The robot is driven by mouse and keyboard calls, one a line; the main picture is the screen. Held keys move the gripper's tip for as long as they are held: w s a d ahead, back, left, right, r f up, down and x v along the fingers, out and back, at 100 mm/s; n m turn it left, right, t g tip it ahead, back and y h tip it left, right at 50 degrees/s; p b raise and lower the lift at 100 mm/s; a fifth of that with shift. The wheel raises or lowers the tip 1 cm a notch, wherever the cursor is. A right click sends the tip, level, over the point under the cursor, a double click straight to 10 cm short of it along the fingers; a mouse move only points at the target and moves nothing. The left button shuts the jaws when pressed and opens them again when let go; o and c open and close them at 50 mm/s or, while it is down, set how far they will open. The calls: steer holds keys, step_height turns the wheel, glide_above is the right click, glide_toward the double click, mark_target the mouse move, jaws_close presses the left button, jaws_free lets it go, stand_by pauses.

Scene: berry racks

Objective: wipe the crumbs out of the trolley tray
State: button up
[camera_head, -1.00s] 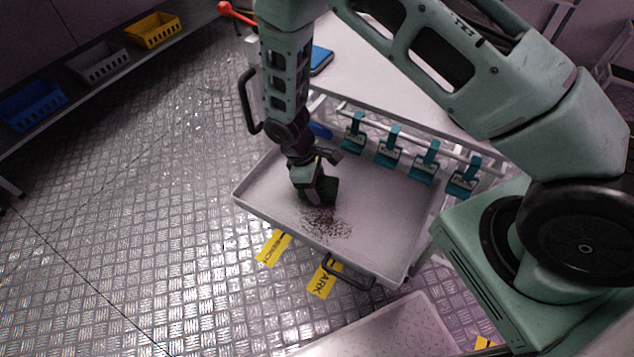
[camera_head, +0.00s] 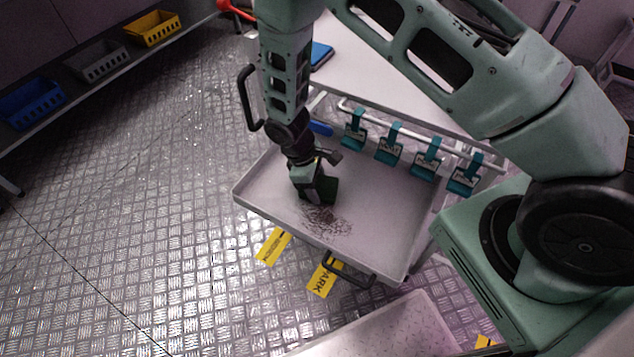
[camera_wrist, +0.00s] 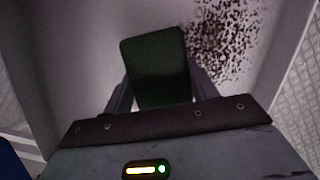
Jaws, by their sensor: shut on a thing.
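The trolley tray (camera_head: 395,215) is pale grey with a raised rim; it also fills much of the wrist view (camera_wrist: 75,60). A patch of dark crumbs (camera_head: 328,222) lies on its floor towards the near edge. In the wrist view the crumbs (camera_wrist: 222,40) are at the upper right. My gripper (camera_head: 318,184) is low over the tray, just behind the crumbs in the head view. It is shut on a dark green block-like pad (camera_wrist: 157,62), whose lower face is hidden. I cannot tell whether the pad touches the tray floor.
Several teal clips with labels (camera_head: 388,150) hang from a rail along the tray's back side. A blue object (camera_head: 320,128) lies at the tray's back corner. A black handle (camera_head: 350,276) and yellow labels (camera_head: 273,247) are at the front. Coloured baskets (camera_head: 152,28) stand on a shelf far left.

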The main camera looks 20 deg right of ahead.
steer(key=shift+f, duration=0.4)
steer(key=shift+s+a, duration=0.1)
steer(key=shift+a, duration=0.05)
